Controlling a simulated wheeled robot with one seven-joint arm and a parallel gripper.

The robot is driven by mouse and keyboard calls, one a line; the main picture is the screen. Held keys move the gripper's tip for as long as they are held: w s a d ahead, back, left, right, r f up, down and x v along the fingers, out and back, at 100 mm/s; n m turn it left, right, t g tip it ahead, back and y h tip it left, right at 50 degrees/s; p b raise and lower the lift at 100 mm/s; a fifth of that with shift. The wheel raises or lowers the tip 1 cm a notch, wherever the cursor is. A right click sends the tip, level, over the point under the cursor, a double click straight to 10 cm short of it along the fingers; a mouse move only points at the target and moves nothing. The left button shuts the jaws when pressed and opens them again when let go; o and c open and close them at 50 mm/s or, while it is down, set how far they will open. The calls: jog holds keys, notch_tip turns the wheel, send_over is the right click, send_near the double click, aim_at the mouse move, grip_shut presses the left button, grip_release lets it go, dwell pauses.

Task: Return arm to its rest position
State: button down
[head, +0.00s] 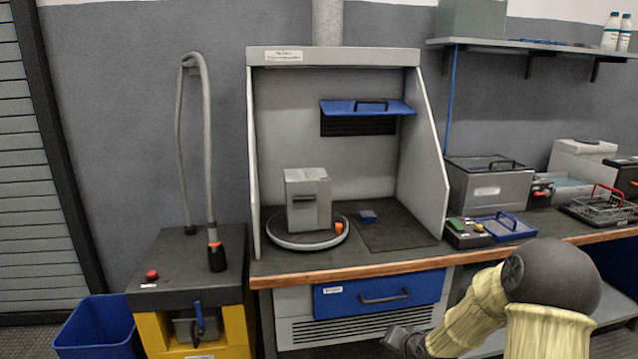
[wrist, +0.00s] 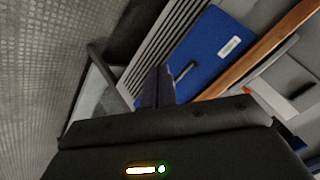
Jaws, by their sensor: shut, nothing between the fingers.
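My gripper (head: 404,341) is low in front of the bench, at the bottom of the head view, a little below the blue drawer (head: 380,293). My arm, in a pale yellow sleeve with a dark joint, reaches in from the lower right. In the wrist view my gripper's fingers (wrist: 157,86) are together and empty, pointing toward the bench front. The blue drawer also shows in the wrist view (wrist: 208,48) and looks closed. Nothing is seen touching the fingers.
A wooden bench edge (head: 400,262) runs above the drawer. The hood holds a grey box (head: 308,200) on a round turntable (head: 290,241). A yellow and black cart (head: 190,290) and a blue bin (head: 98,330) stand left. A wire basket (head: 603,207) sits right.

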jog(key=s+a+r+n+g+h, duration=0.1)
jog(key=s+a+r+n+g, duration=0.2)
jog(key=s, duration=0.9)
jog(key=s+r+n+g+h, duration=0.1)
jog(key=s+r+n+g, duration=0.3)
jog(key=s, duration=0.8)
notch_tip(320, 180, up, 33)
jog(key=m+p, duration=0.1)
jog(key=p, duration=3.1)
jog(key=shift+f+t, duration=0.15)
jog(key=shift+t, duration=0.25)
jog(key=shift+a, duration=0.1)
